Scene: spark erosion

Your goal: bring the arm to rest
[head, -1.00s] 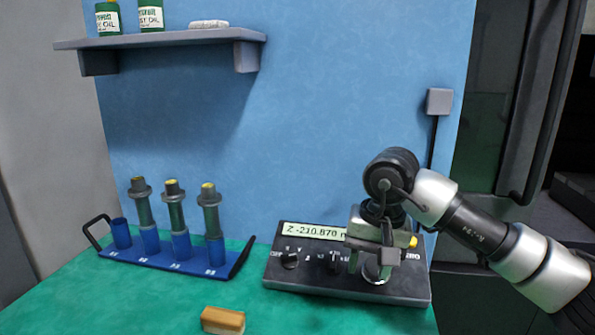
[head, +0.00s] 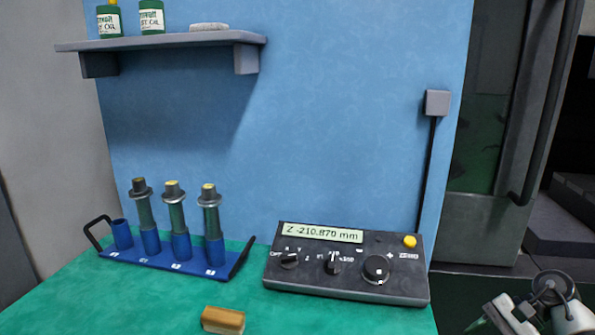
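My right arm comes in at the bottom right corner of the head view. Its gripper (head: 508,316) is low beside the bench's right end and partly cut off by the bottom edge, so I cannot tell whether it is open or shut. It is apart from the control box. My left arm and gripper are not in view.
The control box (head: 330,276) stands on the green bench (head: 125,308); its display reads Z -210.870 mm. A blue rack (head: 150,260) with several holders is at the left. A brown block (head: 222,320) lies in front. A shelf (head: 165,40) carries two bottles and a pale object.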

